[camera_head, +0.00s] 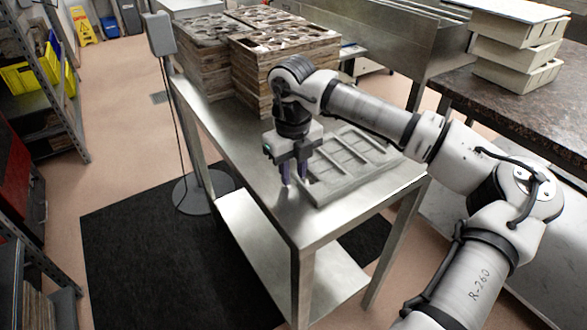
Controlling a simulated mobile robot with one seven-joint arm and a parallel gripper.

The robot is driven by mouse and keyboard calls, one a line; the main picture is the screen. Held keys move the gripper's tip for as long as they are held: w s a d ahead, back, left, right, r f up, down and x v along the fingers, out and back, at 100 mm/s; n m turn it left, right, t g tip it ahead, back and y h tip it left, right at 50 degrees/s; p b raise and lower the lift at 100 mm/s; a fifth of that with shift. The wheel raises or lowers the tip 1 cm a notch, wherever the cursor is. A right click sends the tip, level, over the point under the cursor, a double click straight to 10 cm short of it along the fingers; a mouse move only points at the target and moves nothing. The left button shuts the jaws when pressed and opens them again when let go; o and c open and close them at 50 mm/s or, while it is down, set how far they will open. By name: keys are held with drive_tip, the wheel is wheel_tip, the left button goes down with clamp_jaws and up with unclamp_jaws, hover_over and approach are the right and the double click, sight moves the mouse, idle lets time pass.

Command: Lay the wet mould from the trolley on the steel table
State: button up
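A grey, wet-looking mould (350,166) with a grid of rectangular recesses lies flat on the front part of the steel table (232,148). My gripper (294,180) points down at the mould's left edge. Its two dark purple fingers are apart, with bare steel showing between them, and I see nothing held. The right finger is very close to the mould's edge; I cannot tell whether it touches. My arm covers part of the mould's far side. I cannot make out a trolley for certain.
Stacks of worn wooden moulds (262,62) fill the back of the table. A grey stand (160,35) with a round base is at its left. Pale trays (515,50) are stacked on a dark stone counter (490,95) at right. A black mat (150,245) covers the floor at left.

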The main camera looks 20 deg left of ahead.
wheel_tip(320, 180, up, 12)
drive_tip(key=b, duration=0.1)
drive_tip(key=shift+r, duration=0.15)
idle(0.3)
drive_tip(key=shift+s, duration=0.1)
idle(1.2)
